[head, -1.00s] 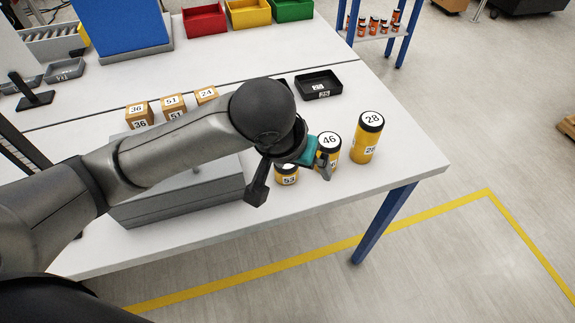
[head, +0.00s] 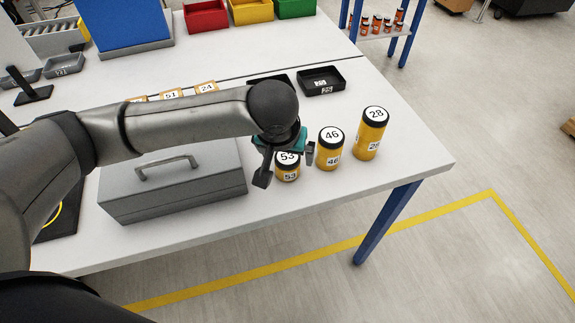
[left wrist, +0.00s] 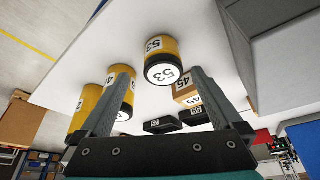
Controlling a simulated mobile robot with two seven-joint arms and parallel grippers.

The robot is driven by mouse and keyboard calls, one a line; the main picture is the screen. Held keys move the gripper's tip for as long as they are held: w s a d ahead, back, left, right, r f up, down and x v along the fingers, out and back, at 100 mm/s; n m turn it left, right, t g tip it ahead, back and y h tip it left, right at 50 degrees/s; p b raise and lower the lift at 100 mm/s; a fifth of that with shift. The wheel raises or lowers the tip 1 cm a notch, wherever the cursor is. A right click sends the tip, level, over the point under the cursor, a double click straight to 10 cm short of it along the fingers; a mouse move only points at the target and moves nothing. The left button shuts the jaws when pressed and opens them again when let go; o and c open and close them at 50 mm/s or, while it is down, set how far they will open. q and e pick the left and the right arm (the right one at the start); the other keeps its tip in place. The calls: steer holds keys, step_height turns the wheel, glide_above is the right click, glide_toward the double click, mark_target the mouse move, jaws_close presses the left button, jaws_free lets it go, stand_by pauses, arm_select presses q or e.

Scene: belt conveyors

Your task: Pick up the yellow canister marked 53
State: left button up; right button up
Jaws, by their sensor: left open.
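The yellow canister marked 53 (head: 288,172), short with a black rim and white lid label, stands upright near the table's front edge. My left gripper (head: 286,165) is open, its fingers on either side of this canister in the picture; I cannot tell how low the tips reach. In the left wrist view, canister 53 (left wrist: 160,58) shows between the two finger tips, apart from both. The taller yellow canister 46 (head: 330,150) stands just right of the right finger, and canister 28 (head: 371,134) stands further right. My right gripper is not in view.
A grey toolbox (head: 172,182) stands left of the canisters. Black trays (head: 338,90) lie behind them. Small numbered boxes (head: 206,87) are partly hidden behind my left arm. The table's front and right edges are near, with bare tabletop right of canister 28.

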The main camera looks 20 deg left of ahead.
mark_target(287, 158)
arm_select(q)
steer(key=shift+a+b+x, duration=0.15)
steer(key=shift+b+x, duration=0.2)
steer(key=shift+x, duration=1)
steer(key=shift+a+b+x, duration=0.1)
steer(key=shift+b+x, duration=0.2)
steer(key=shift+x, duration=1.1)
steer(key=shift+w+r, duration=0.1)
steer(key=shift+w, duration=0.05)
steer(key=c, duration=1.5)
steer(key=shift+r, duration=0.1)
